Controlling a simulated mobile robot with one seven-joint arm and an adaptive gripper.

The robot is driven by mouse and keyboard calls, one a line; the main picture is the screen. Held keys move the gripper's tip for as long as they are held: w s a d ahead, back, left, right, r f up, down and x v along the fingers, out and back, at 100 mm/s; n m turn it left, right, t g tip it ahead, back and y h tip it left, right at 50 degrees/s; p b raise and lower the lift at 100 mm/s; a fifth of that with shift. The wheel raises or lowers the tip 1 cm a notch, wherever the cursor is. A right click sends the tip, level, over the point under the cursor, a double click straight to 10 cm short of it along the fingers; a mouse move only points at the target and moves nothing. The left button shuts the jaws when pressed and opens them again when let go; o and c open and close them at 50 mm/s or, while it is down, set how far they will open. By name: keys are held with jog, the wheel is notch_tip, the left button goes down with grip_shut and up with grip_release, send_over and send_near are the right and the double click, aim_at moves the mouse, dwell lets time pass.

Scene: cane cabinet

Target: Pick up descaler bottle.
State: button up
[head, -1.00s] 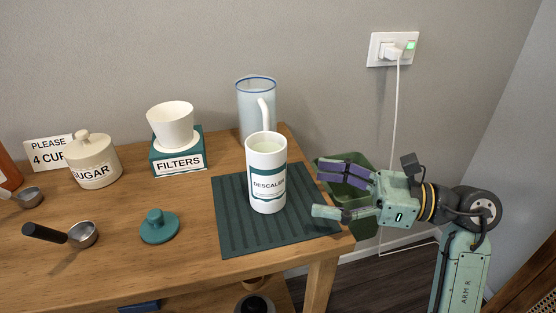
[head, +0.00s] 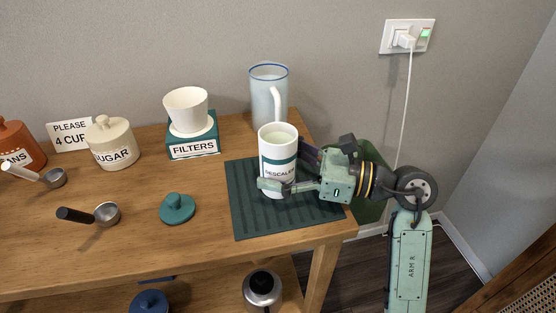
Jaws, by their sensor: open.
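The descaler bottle (head: 277,150) is a white cylinder with a teal band and the word DESCALER. It stands upright on a dark green ribbed mat (head: 243,210) near the right end of the wooden table. My gripper (head: 285,170) reaches in from the right with its fingers open around the bottle. One finger lies across the bottle's front, low on the label. The other finger is behind the bottle and partly hidden by it. I cannot tell whether either finger touches the bottle.
A clear jug (head: 268,88) with a blue rim stands close behind the bottle. A white dripper (head: 187,108) sits on the filters box (head: 193,145) to the left. A teal lid (head: 177,207) lies left of the mat. A green bin (head: 372,205) stands beyond the table's right edge.

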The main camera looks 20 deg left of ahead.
jog(key=c, duration=1.6)
